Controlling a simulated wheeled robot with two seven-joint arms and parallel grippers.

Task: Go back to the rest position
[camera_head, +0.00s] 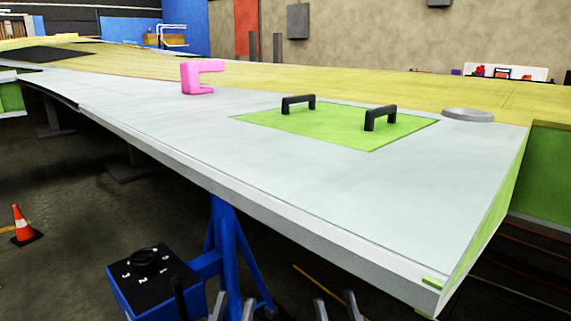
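My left gripper (234,308) shows only its fingertips at the bottom edge, in front of the blue stand. The two tips are apart, with nothing seen between them. My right gripper (336,306) also shows only its fingertips at the bottom edge, further right, and they are apart and look empty. Both grippers are below the wing's front edge in the picture. The rest of both arms is out of view.
A large grey wing (180,125) spans the view, bearing a green panel (320,128) with two black handles and a pink C-shaped piece (198,78). A blue stand (228,240) with a dial box (150,285) is below. An orange cone (22,224) stands left.

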